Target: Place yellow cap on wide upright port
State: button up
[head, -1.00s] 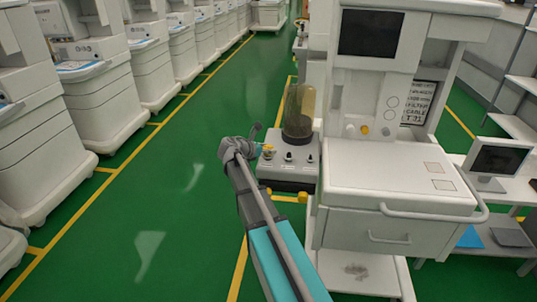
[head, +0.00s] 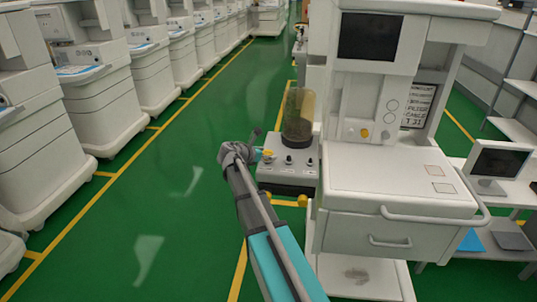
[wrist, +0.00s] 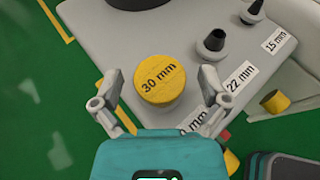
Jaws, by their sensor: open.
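The yellow cap (wrist: 158,78), marked "30 mm", shows its flat top in the wrist view. It sits over the place of the wide port on the grey block (wrist: 110,30), beside a partly hidden label ending in "mm". The port itself is hidden under the cap. My gripper (wrist: 159,80) is open, with one finger on each side of the cap and a visible gap to each. In the head view my gripper (head: 250,156) is at the block's left end, and a bit of the cap (head: 267,154) shows there.
Two narrower dark ports stand on the block: the 22 mm port (wrist: 213,42) and the 15 mm port (wrist: 254,9). A clear dome (head: 299,115) rises behind them. Another yellow cylinder (wrist: 275,102) is beside the block. A white cart (head: 400,190) stands right; green floor is free left.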

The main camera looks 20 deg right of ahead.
jog(key=shift+r, duration=0.15)
jog(key=shift+a+r, duration=0.15)
jog(key=p+v, duration=0.5)
jog(key=v, duration=0.6)
jog(key=shift+s+a, duration=0.25)
jog(key=shift+a, duration=0.1)
dwell(0.3)
jog(key=s+a+f+m+g+y, duration=0.1)
jog(key=s+a+f+m+y, duration=0.3)
jog(key=s+m, duration=0.3)
jog(key=s+a+f+m+g+y, duration=0.1)
jog(key=s+a+f+m+y, duration=0.2)
jog(key=s+m, duration=0.4)
jog(key=s+a+f+m+g+y, duration=0.1)
jog(key=s+a+f+m+y, duration=0.3)
jog(key=s+m, duration=0.3)
jog(key=shift+s+a+f+g+y, duration=0.3)
jog(key=shift+s+a+y, duration=0.15)
jog(key=shift+s+y, duration=0.4)
